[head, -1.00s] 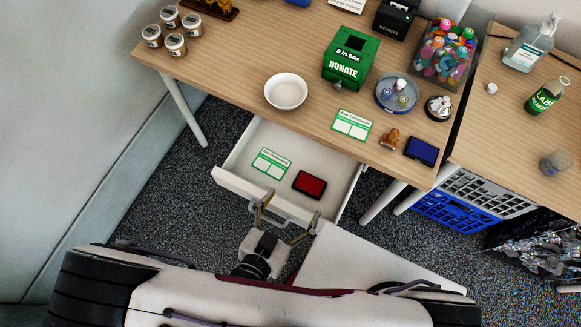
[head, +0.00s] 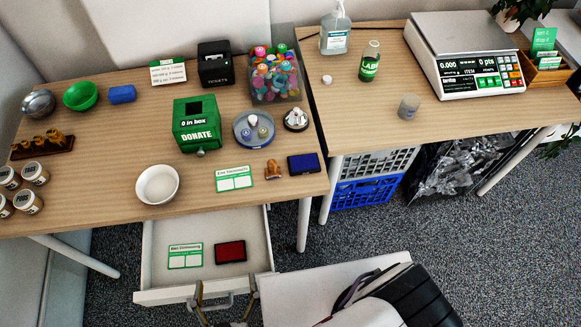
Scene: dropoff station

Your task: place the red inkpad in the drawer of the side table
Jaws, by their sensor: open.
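The red inkpad (head: 230,252) lies flat on the floor of the open drawer (head: 154,279), to the right of a green and white card (head: 185,256). The drawer is pulled out under the side table (head: 110,120). My gripper (head: 226,290) is at the drawer's front near its handle, below the inkpad in the picture. Its two fingers are spread apart with nothing between them that I can see. The rest of the gripper is cut off by the bottom edge.
A blue inkpad (head: 303,164), a wooden stamp (head: 274,168) and a white bowl (head: 157,185) stand on the table above the drawer. A green donation box (head: 197,124) is behind them. A second table (head: 385,100) with a scale (head: 464,55) stands at right.

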